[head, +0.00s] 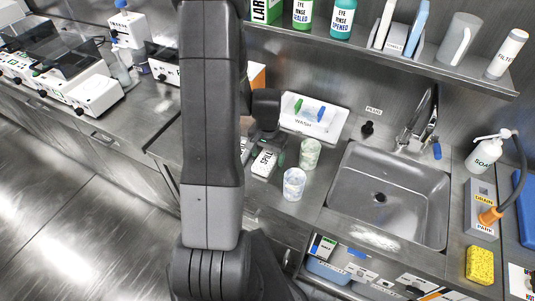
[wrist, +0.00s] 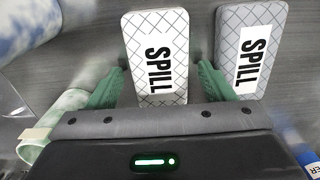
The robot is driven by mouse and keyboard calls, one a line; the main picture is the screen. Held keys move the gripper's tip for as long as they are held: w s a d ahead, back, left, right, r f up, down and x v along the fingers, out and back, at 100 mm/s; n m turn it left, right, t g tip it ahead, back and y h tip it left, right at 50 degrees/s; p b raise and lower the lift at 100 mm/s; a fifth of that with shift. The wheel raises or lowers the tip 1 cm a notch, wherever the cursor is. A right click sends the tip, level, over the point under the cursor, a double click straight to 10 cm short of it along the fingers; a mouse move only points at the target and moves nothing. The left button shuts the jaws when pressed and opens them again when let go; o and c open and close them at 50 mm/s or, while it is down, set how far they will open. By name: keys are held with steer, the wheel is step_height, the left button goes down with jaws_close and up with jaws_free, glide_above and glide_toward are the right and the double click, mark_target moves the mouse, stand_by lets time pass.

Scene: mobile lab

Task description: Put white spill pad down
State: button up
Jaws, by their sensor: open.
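The white spill pad (wrist: 160,87), a quilted block marked SPILL, lies between the green fingers of my open gripper (wrist: 160,69) in the wrist view. A gap shows between the pad and each finger. It appears to lie flat on the grey counter; its near end meets the gripper body's edge in the picture. In the head view the white spill pad (head: 264,163) shows below my gripper (head: 268,148), left of the sink, partly hidden by my arm. A grey spill pad (wrist: 250,83) lies to its right in the wrist view, apart from it.
A clear beaker (head: 293,185) and a greenish cup (head: 309,154) stand close to the right of the pad. A WASH tray (head: 338,128) lies behind. The sink (head: 388,195) is further right, with the soap bottle (head: 487,151) and yellow sponge (head: 480,265) beyond it.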

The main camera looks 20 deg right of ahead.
mark_target(267, 156)
step_height(267, 156, up, 12)
stand_by(0.5)
steer(key=shift+f, duration=5.4)
